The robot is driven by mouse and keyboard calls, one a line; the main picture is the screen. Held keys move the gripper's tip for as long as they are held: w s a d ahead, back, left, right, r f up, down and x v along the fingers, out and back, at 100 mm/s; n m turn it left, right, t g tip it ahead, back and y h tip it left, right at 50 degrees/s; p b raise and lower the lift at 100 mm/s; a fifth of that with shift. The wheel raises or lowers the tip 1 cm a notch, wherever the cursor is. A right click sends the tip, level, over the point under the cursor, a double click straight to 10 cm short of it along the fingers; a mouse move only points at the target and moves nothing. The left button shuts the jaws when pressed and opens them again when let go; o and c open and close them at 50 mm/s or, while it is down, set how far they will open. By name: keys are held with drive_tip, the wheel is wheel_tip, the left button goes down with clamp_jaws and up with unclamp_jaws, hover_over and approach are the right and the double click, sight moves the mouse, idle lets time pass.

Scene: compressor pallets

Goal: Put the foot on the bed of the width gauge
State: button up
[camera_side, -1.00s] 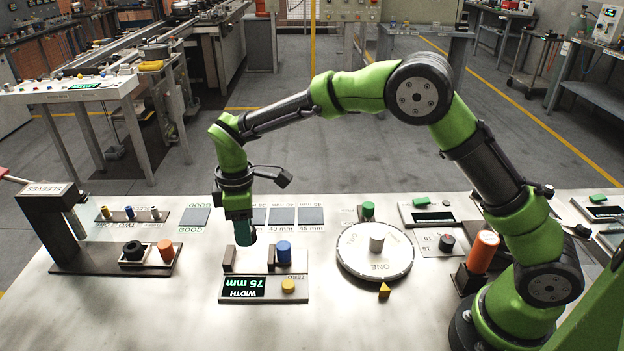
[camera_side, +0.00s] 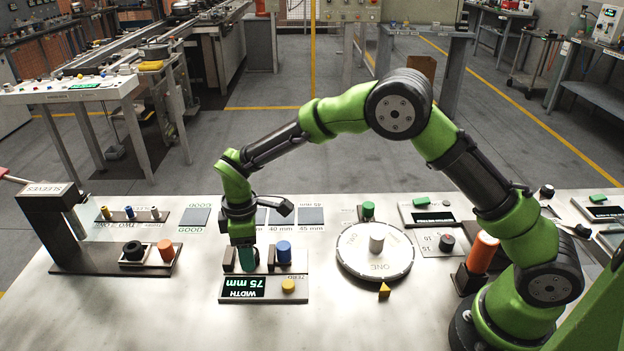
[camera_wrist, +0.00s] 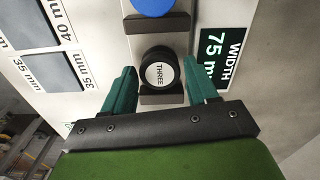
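The foot (camera_wrist: 159,73) is a short black cylinder with a white top marked THREE, upright between my fingers in the wrist view. My gripper (camera_wrist: 159,78) has teal fingers on either side of it, closed in close against its sides. In the side view my gripper (camera_side: 246,260) is low between the dark jaws of the width gauge (camera_side: 264,297), over its bed. The near finger hides the foot there, and whether the foot touches the bed is hard to see. The gauge display (camera_side: 243,287) reads 75 mm.
The blue knob (camera_side: 284,252) stands close right of my gripper, by the gauge's right jaw (camera_side: 270,258). A yellow button (camera_side: 288,286) is in front. The round turntable (camera_side: 375,262) is to the right, the sleeve stand (camera_side: 50,225) to the left. Grey size pads (camera_side: 311,216) lie behind.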

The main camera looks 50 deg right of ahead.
drive_tip(key=shift+o, duration=1)
drive_tip(key=s+d+r+m+t, duration=0.1)
drive_tip(key=s+d+r, duration=0.1)
drive_tip(key=r, duration=0.7)
drive_tip(key=s+d+r+m, duration=0.1)
drive_tip(key=d+r+m, duration=0.1)
drive_tip(key=r, duration=0.7)
drive_tip(key=s+d+r+m+t+y, duration=0.2)
drive_tip(key=s+d+r+m, duration=0.2)
drive_tip(key=s+d+r, duration=0.3)
drive_tip(key=s+d+f+m+t, duration=0.1)
drive_tip(key=s+m+t, duration=0.1)
drive_tip(key=s+m, duration=0.2)
drive_tip(key=s+d+f+m+t, duration=0.1)
drive_tip(key=s+d+m+t, duration=0.1)
drive_tip(key=s, duration=0.8)
drive_tip(key=shift+d+f+m, duration=0.3)
drive_tip(key=shift+m, duration=0.6)
